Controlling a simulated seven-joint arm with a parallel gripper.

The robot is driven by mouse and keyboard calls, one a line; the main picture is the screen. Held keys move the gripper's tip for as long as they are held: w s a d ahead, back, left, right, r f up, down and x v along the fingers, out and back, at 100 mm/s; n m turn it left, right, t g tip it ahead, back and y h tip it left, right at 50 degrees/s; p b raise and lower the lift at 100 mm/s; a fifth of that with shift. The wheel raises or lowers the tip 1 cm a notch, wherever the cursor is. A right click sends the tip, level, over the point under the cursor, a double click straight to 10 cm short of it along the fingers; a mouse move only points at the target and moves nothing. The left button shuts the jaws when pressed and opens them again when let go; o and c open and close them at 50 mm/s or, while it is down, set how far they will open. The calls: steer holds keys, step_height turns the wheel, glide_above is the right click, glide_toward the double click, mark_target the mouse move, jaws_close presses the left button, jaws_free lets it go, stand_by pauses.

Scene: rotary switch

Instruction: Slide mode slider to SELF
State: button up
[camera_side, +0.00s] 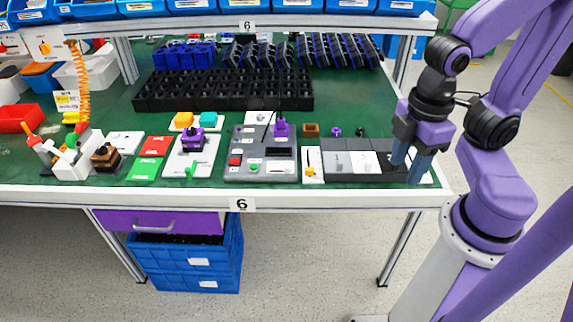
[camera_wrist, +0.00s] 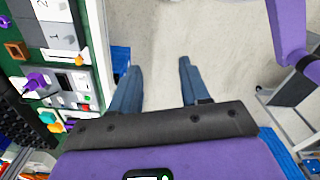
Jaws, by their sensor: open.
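A narrow white plate (camera_side: 312,159) with an orange knob (camera_side: 311,172) looks like the slider; it stands between the grey control box and the numbered grey panel. The knob sits toward the plate's front end. In the wrist view the orange knob (camera_wrist: 83,56) shows at the left. No SELF lettering can be read in either view. My gripper (camera_side: 406,168) is open and empty, pointing down near the table's front right corner, to the right of the slider and apart from it. Its two blue-grey fingers (camera_wrist: 160,66) are spread over bare floor in the wrist view.
The grey control box (camera_side: 262,170) with a purple knob (camera_side: 282,129) stands left of the slider. The numbered grey panel (camera_side: 352,161) lies between slider and gripper. Black bins (camera_side: 225,97) fill the back. A white rail (camera_side: 320,199) edges the table front.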

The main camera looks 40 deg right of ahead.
steer(key=m, duration=2.2)
glide_above(287, 166)
step_height(287, 166, down, 5)
step_height(287, 166, down, 17)
steer(key=shift+d+f, duration=0.1)
steer(key=shift+f, duration=0.1)
steer(key=shift+c, duration=0.4)
